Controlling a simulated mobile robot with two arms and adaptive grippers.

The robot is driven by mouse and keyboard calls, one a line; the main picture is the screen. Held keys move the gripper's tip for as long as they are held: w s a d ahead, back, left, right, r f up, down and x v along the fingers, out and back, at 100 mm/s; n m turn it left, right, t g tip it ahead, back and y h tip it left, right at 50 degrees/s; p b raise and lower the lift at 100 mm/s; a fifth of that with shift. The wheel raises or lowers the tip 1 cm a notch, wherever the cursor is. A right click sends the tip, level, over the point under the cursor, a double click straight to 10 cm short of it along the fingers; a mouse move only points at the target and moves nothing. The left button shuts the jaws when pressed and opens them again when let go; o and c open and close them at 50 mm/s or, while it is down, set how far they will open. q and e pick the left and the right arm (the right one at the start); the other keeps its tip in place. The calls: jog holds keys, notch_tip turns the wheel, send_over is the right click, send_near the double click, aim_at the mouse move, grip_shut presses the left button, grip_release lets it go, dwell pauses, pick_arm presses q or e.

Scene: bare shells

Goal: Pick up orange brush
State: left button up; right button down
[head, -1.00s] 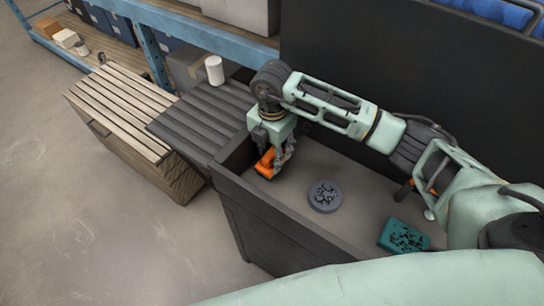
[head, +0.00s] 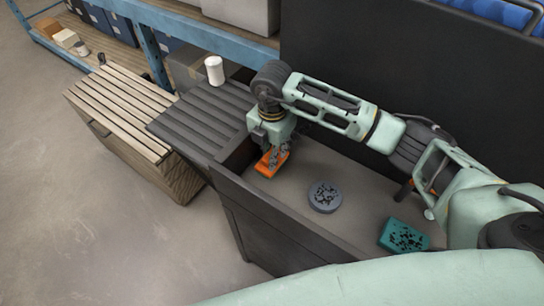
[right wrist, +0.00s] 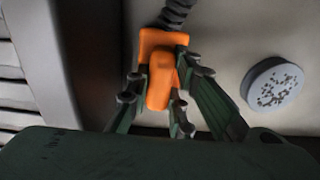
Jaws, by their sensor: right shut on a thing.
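The orange brush (head: 268,168) is in the dark open-topped bin (head: 292,222), near its left inner wall. My right gripper (head: 277,155) reaches down from above and is shut on the brush. In the right wrist view, the orange body of the brush (right wrist: 160,82) sits between the two fingers of the right gripper (right wrist: 165,75), with a dark ribbed part beyond it. I cannot tell whether the brush touches the bin floor. My left gripper is not in view.
A grey round piece (head: 325,196) and a teal block (head: 404,236) lie in the bin to the right. A slatted wooden crate (head: 125,115) is further left.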

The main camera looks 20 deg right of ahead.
jog(key=shift+w+r, duration=0.1)
jog(key=shift+r, duration=0.5)
notch_tip(320, 180, up, 3)
jog(key=shift+f+b, duration=0.1)
jog(key=shift+b, duration=0.65)
jog(key=s+d+r+b, duration=0.2)
jog(key=s+d+r, duration=0.5)
jog(key=s+d, duration=0.1)
jog(key=shift+s+d, duration=0.15)
jog(key=shift+d, duration=0.05)
jog(key=c, duration=2.1)
grip_release()
grip_shut()
